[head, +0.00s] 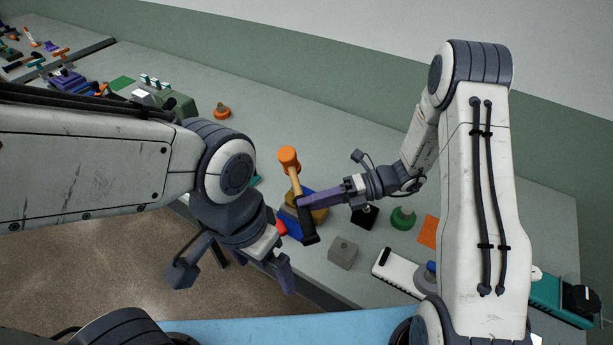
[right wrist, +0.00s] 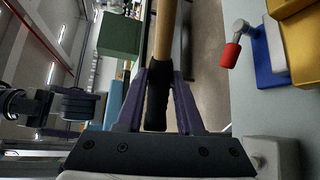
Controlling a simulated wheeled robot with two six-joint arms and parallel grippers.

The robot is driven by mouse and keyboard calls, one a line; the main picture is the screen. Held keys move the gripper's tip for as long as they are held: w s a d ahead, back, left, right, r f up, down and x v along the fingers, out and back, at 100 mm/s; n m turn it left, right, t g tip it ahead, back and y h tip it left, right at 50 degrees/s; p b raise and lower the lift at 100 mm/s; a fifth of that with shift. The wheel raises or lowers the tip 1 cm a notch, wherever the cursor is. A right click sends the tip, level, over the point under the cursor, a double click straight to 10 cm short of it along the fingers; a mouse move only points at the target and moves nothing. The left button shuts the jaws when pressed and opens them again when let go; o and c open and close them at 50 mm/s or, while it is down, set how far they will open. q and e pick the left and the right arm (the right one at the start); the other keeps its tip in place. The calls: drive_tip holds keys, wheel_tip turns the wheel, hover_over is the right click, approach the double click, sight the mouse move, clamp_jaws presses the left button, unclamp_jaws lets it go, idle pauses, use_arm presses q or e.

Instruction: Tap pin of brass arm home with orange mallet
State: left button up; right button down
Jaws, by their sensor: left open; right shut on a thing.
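The orange mallet (head: 289,158) has an orange head, a tan shaft and a black grip. My right gripper (head: 302,203) is shut on its handle and holds it over the workbench. In the right wrist view the tan shaft (right wrist: 166,32) runs up between the purple fingers (right wrist: 160,90); the head is out of that picture. Brass-yellow blocks (head: 319,214) on a blue base (head: 292,226) lie behind the mallet handle, partly covered. The right wrist view shows them too (right wrist: 296,48). I cannot make out the arm's pin. My left gripper (head: 282,272) is open and empty near the bench's front edge.
A red-tipped lever (right wrist: 231,54) stands beside the blue base. A grey block (head: 342,252), a black block (head: 364,216), a green knob (head: 403,218) and an orange square (head: 429,231) stand to the right. Bare bench (head: 260,115) lies behind the mallet.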

use_arm(q)
drive_tip(key=shift+w+d, duration=0.1)
drive_tip(key=shift+w, duration=0.35)
use_arm(e)
drive_tip(key=shift+w+a+r, duration=0.1)
drive_tip(key=shift+w, duration=0.35)
use_arm(q)
drive_tip(key=shift+w, duration=0.1)
use_arm(e)
drive_tip(key=shift+w, duration=0.1)
use_arm(q)
drive_tip(key=shift+f+b, duration=1.15)
use_arm(e)
drive_tip(key=shift+f, duration=2.5)
use_arm(q)
drive_tip(key=shift+r+p, duration=0.85)
use_arm(e)
drive_tip(key=shift+r, duration=0.1)
